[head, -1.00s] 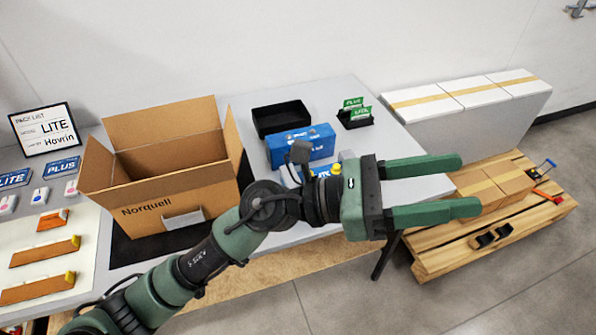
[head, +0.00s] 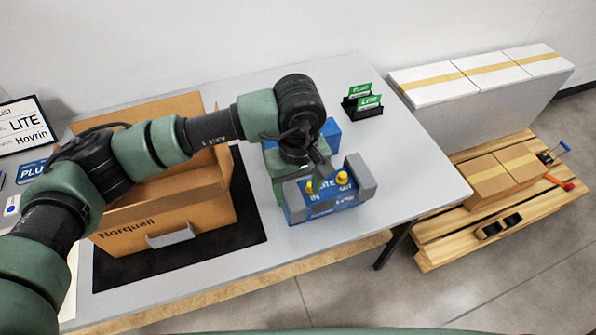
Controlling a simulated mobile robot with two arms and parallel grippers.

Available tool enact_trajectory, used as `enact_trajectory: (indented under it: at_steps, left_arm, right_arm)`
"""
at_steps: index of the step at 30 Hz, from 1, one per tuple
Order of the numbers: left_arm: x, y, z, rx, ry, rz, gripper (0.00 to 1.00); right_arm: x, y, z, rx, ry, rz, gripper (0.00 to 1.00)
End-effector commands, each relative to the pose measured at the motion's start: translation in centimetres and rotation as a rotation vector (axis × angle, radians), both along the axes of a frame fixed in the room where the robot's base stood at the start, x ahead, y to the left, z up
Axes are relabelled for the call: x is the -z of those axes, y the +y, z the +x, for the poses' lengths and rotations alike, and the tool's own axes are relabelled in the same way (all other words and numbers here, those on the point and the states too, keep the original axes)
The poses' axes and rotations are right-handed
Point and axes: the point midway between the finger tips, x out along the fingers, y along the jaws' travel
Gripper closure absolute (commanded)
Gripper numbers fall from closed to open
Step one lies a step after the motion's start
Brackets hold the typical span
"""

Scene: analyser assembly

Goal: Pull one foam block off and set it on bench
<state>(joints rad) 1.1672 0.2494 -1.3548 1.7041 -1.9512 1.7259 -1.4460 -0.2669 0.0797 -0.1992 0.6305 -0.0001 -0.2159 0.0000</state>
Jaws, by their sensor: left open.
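A blue analyser (head: 323,205) with two yellow caps and IN and OUT labels sits on the bench (head: 400,165). A grey foam block (head: 296,203) covers its left end, and another grey foam block (head: 361,178) covers its right end. My left gripper (head: 283,187) is open and points down at the left foam block. Its wrist and the analyser hide part of the jaws, so I cannot tell whether they touch the foam. My right gripper is not in view.
An open Norquell carton (head: 190,218) stands on a black mat (head: 245,222), left of the analyser. A blue box (head: 331,132) is partly hidden behind my wrist. A black holder with green cards (head: 362,105) stands further back. The bench right of the analyser is clear.

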Motion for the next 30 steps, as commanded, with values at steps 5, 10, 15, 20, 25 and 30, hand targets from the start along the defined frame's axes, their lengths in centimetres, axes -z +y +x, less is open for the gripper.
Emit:
enact_trajectory:
  at_steps: [5,10,15,20,25,30]
  left_arm:
    - [2.5,0.0,-0.2,-0.002,0.007,0.001,0.38]
    - [5.0,-0.1,-0.3,-0.001,0.006,-0.001,0.38]
    - [6.5,-0.1,-0.2,0.0,0.004,-0.003,0.38]
    - [7.0,-0.1,-0.2,0.0,0.003,-0.003,0.38]
    - [7.0,-0.1,-0.2,0.0,0.003,-0.003,0.38]
    - [7.0,-0.1,-0.2,0.0,0.003,-0.003,0.85]
  right_arm:
    - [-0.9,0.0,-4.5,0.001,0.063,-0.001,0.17]
    - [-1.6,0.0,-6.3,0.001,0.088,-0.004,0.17]
    - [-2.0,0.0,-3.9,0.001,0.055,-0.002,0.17]
    - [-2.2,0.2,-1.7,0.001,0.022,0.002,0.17]
    - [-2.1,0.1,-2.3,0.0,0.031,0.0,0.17]
    - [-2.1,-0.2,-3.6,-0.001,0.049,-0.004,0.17]
